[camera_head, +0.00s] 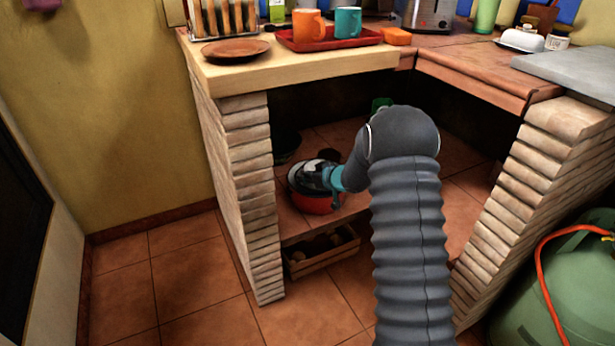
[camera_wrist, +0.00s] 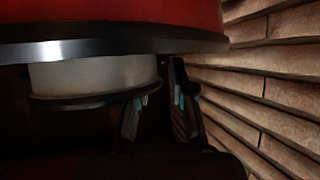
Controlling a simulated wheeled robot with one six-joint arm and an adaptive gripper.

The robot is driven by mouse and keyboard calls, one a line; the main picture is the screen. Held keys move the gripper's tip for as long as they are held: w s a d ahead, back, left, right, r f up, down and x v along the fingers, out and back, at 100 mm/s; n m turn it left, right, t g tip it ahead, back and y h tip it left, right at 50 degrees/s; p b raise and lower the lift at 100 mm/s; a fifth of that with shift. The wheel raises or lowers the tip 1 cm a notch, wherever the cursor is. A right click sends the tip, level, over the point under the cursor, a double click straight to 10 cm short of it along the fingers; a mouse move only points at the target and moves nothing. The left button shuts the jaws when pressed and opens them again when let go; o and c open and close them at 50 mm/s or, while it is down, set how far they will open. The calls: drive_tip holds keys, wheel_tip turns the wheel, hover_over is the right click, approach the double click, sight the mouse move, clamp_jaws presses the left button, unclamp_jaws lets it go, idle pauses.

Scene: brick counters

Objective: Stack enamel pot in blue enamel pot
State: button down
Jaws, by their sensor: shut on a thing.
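A red pot (camera_head: 318,205) with a dark rim stands on the tiled shelf under the counter. In the wrist view its red wall (camera_wrist: 110,14) and dark rim fill the top. A smaller pale pot (camera_wrist: 90,76) with a dark rim overlaps the red pot's rim; whether it rests on the bottom inside is hidden. My gripper (camera_wrist: 156,103) is shut on the pale pot's rim, one finger to each side. In the head view my gripper (camera_head: 330,183) is over the red pot and partly covers both pots. I see no clearly blue pot.
A brick pillar (camera_head: 245,180) stands close left of the pots, and brickwork (camera_wrist: 265,80) shows close by in the wrist view. A dark pot (camera_head: 285,146) sits behind, partly hidden. A wooden crate (camera_head: 320,252) is below the shelf. The counter top (camera_head: 300,72) overhangs.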

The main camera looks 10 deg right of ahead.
drive_tip(key=shift+f, duration=0.2)
drive_tip(key=c, duration=1)
unclamp_jaws()
drive_tip(key=shift+f, duration=0.1)
